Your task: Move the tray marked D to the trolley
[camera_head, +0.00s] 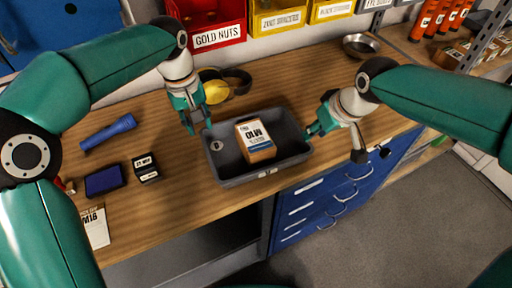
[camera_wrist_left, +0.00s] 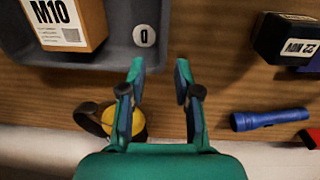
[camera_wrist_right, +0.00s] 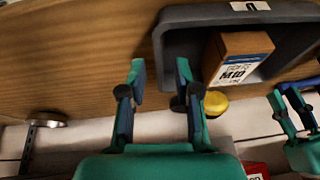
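The grey tray (camera_head: 292,162) marked D sits on the wooden bench near its front edge, with an M10 box (camera_head: 257,150) inside. My left gripper (camera_head: 194,122) is open and empty, just off the tray's back left corner. My right gripper (camera_head: 315,124) is open at the tray's right end. In the right wrist view the tray's end wall (camera_wrist_right: 160,60) appears between the fingertips (camera_wrist_right: 160,72); I cannot tell whether they touch it. No trolley is in view.
A metal bowl (camera_head: 360,45) stands at the back right. Blue drawers (camera_head: 320,205) are below; floor is clear at right.

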